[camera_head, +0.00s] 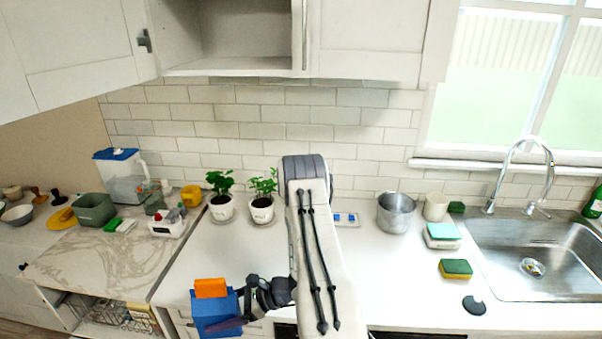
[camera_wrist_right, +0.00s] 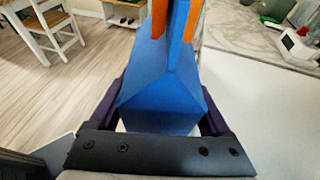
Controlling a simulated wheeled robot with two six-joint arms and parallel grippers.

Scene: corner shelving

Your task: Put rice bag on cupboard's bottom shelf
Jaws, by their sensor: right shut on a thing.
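The rice bag, a blue package (camera_head: 216,316) with an orange top, is at the lower left of the head view, in front of the counter edge. It fills the middle of the wrist view (camera_wrist_right: 162,100), between the dark fingers. My right gripper (camera_head: 243,308) is shut on the bag. The wall cupboard (camera_head: 235,70) at the top middle is open, and its bottom shelf looks bare where it shows. The upper inside of the cupboard is cut off by the frame. My left gripper is not in view.
Two potted plants (camera_head: 221,207) stand on the counter against the tiles. A metal pot (camera_head: 396,212), sponges (camera_head: 455,268) and the sink (camera_head: 540,262) are to the right. Cupboard doors (camera_head: 70,50) flank the opening. The counter between the plants and the front edge is clear.

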